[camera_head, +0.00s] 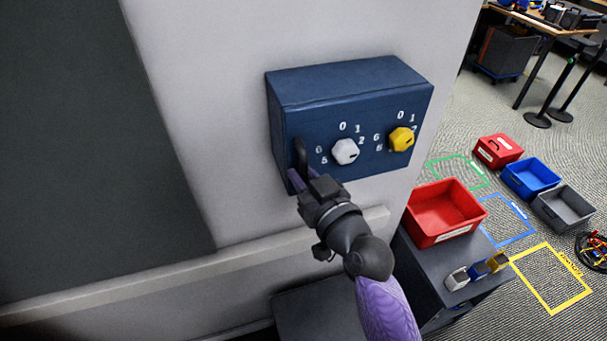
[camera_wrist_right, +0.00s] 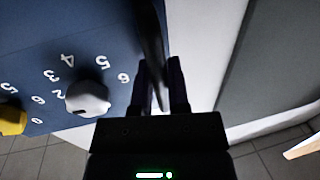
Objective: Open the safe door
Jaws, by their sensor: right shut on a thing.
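The safe (camera_head: 345,88) is a dark blue box on the pale wall, and its front door looks closed. A white dial (camera_head: 345,151) and a yellow dial (camera_head: 401,139) sit on the door, with white numbers around them. A dark upright handle (camera_head: 302,154) is at the door's left edge. My right gripper (camera_head: 297,181) is shut on the lower part of the handle. In the right wrist view the handle (camera_wrist_right: 152,40) runs down between the two fingers (camera_wrist_right: 161,88), with the white dial (camera_wrist_right: 88,98) to the left. My left gripper is not in view.
A ledge (camera_head: 180,264) runs along the wall below the safe. At the right, a red bin (camera_head: 420,222) stands on a dark cabinet (camera_head: 425,285). Several more bins and taped floor outlines lie beyond. The space in front of the door is clear except for my right arm.

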